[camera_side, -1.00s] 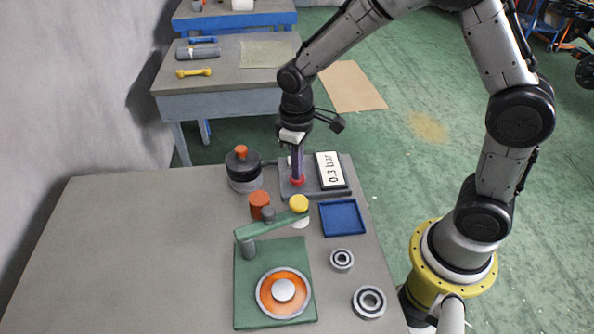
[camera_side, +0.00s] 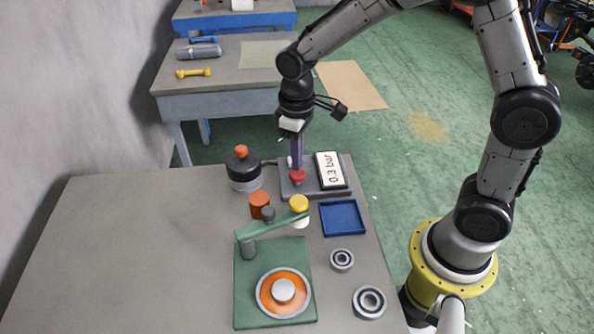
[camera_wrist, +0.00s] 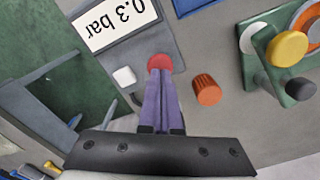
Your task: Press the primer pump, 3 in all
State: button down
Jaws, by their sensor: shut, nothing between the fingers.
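The primer pump is a red round button (camera_side: 298,176) on a grey base plate (camera_side: 308,190). A white readout (camera_side: 331,171) beside it says 0.3 bar. My gripper (camera_side: 297,167) points straight down over the button with its purple fingers shut and empty. In the wrist view the fingertips (camera_wrist: 160,74) lie over the near edge of the red button (camera_wrist: 160,61), hiding part of it. I cannot tell whether the tips touch it or sit just above. The readout (camera_wrist: 114,19) shows upside down there. The button looks raised.
A black canister with an orange knob (camera_side: 241,151) stands left of the plate. An orange cap (camera_side: 259,203), a green lever press (camera_side: 245,290) with a yellow knob (camera_side: 298,203), a blue tray (camera_side: 343,218) and two bearings (camera_side: 369,301) are nearer. The table's left is clear.

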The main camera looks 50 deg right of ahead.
jog(key=shift+r, duration=2.5)
jog(key=shift+r, duration=0.1)
jog(key=s+d+r+m+t, duration=0.1)
jog(key=s+d+r+t, duration=0.25)
jog(key=s+r, duration=0.5)
jog(key=s+m+t, duration=0.2)
jog(key=s, duration=0.9)
jog(key=shift+d, duration=0.35)
